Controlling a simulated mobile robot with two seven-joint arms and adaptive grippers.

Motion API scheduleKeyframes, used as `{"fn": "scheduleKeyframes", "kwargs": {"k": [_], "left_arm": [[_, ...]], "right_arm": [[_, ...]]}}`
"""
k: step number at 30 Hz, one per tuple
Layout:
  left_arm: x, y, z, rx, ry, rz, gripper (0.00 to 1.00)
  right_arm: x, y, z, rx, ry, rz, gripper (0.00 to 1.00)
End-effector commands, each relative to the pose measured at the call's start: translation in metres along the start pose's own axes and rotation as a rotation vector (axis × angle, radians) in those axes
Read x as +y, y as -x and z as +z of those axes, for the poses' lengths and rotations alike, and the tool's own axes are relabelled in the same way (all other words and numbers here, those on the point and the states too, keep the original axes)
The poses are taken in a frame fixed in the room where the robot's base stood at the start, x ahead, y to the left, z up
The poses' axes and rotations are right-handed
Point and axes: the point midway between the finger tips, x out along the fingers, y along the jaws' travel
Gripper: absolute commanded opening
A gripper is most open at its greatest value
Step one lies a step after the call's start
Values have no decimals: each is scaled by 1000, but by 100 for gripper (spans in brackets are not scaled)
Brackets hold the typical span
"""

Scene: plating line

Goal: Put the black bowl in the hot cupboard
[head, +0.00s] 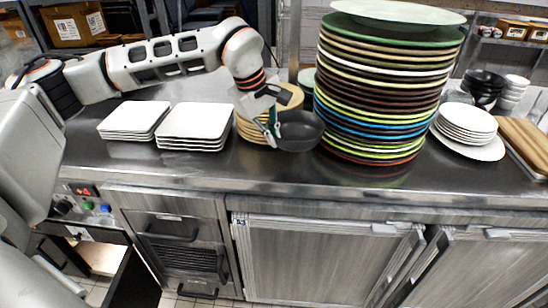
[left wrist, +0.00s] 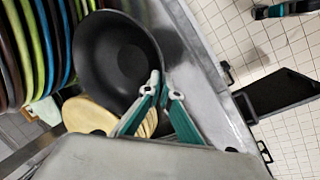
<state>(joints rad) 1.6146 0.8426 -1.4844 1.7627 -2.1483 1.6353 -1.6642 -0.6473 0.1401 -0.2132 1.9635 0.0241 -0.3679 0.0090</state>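The black bowl (head: 300,131) is at the middle of the steel counter, between the yellow plates and the tall plate stack. My left gripper (head: 270,126) is at its left rim. In the left wrist view the bowl (left wrist: 112,58) faces the camera, and the fingers (left wrist: 166,86) straddle its rim with a narrow gap, apparently shut on it. Whether its base touches the counter I cannot tell. Below the counter are closed cupboard doors (head: 325,262) and, at lower left, an opening with a dark panel (head: 133,278); which is the hot cupboard is unclear. My right gripper is out of view.
White square plates (head: 195,122) are at left. More black bowls (head: 485,82) stand far right. The counter's front strip is clear.

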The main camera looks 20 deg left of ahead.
Motion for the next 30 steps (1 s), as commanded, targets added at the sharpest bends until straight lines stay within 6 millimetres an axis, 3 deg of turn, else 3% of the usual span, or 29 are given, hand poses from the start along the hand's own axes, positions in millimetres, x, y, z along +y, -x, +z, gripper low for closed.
{"fn": "scheduleKeyframes", "kwargs": {"k": [18,29,30], "left_arm": [[-21,-62,0,0,0,2,0],[-21,-65,0,1,-1,3,0],[-22,-66,0,1,0,1,5]], "right_arm": [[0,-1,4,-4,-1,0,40],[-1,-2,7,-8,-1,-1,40],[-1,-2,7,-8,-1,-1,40]]}}
